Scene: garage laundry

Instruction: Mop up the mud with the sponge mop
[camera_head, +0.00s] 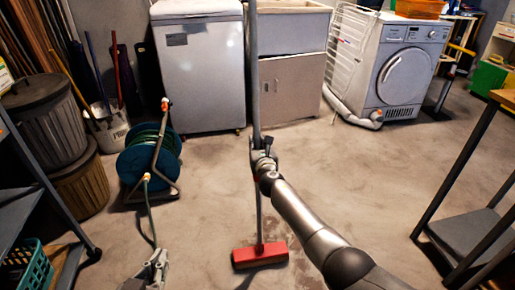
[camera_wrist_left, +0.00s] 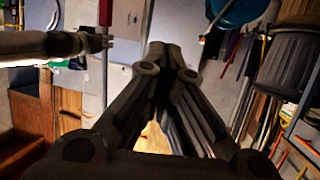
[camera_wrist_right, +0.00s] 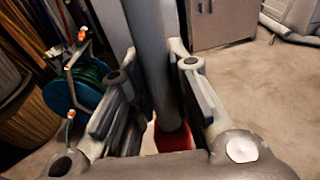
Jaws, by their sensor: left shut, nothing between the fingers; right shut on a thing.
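The sponge mop stands nearly upright, its red head (camera_head: 260,256) low on the concrete floor in the lower middle of the head view. My right gripper (camera_head: 262,150) is shut around its grey handle (camera_head: 254,85). The right wrist view shows the handle (camera_wrist_right: 150,60) between the fingers and part of the red head (camera_wrist_right: 172,138) below. The mud is hard to make out; a faint darker stain (camera_head: 283,238) shows beside the head, and the head may cover some. My left gripper (camera_head: 157,262) is shut and empty at the lower left; its fingers also show in the left wrist view (camera_wrist_left: 172,55).
A hose reel (camera_head: 148,160) stands on the left beside ribbed bins (camera_head: 45,120). A white freezer (camera_head: 200,75), sink cabinet (camera_head: 290,88) and washing machine (camera_head: 402,68) line the back. A table leg (camera_head: 455,160) stands at the right. The middle floor is clear.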

